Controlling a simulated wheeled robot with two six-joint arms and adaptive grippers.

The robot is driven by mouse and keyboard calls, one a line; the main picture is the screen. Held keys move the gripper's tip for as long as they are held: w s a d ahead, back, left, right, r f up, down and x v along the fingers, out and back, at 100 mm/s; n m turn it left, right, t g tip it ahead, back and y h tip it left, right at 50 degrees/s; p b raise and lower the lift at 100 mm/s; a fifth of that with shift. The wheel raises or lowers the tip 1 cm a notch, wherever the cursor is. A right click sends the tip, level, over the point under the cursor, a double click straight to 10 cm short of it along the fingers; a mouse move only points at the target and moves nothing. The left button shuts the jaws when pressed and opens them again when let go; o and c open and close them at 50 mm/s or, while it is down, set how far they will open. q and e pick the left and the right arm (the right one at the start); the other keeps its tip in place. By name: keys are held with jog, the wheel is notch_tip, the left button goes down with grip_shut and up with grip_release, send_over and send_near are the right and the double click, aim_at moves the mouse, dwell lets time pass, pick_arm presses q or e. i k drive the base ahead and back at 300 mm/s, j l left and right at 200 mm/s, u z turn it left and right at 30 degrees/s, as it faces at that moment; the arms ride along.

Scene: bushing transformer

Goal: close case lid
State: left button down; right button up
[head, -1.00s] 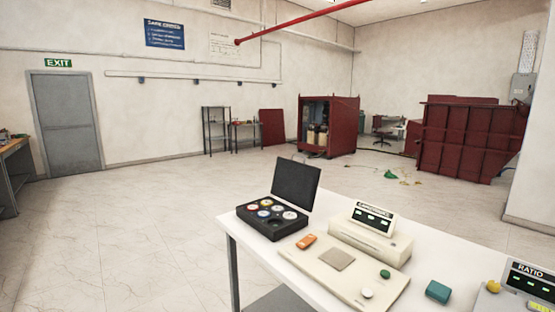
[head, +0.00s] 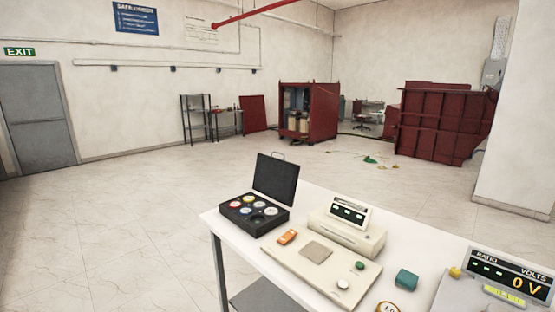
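A small black case (head: 253,215) sits on the left end of the white table. Its lid (head: 276,179) stands open, raised upright along the back edge, with a handle at its top. Several round, coloured-ringed pieces lie in the case's slots, and one slot at the front looks empty. Neither of my grippers is in view.
On the white table (head: 216,224) stand a beige meter with a display (head: 347,229), a beige board (head: 308,270) with an orange item (head: 287,237), a teal block (head: 406,279) and a ratio/volts meter (head: 500,285). The floor left of the table is clear.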

aim_at(275, 178)
jog(key=i+j+u, duration=1.05)
jog(key=i, duration=0.3)
jog(key=i+u, duration=0.25)
jog(key=i, duration=1.5)
jog(key=i+z, duration=0.25)
jog(key=z, duration=0.15)
jog(key=i+z, duration=0.25)
jog(key=z, duration=0.15)
jog(key=i+j+z, duration=0.2)
jog(key=z, duration=0.2)
jog(key=i+j+z, duration=0.25)
jog(key=z, duration=0.15)
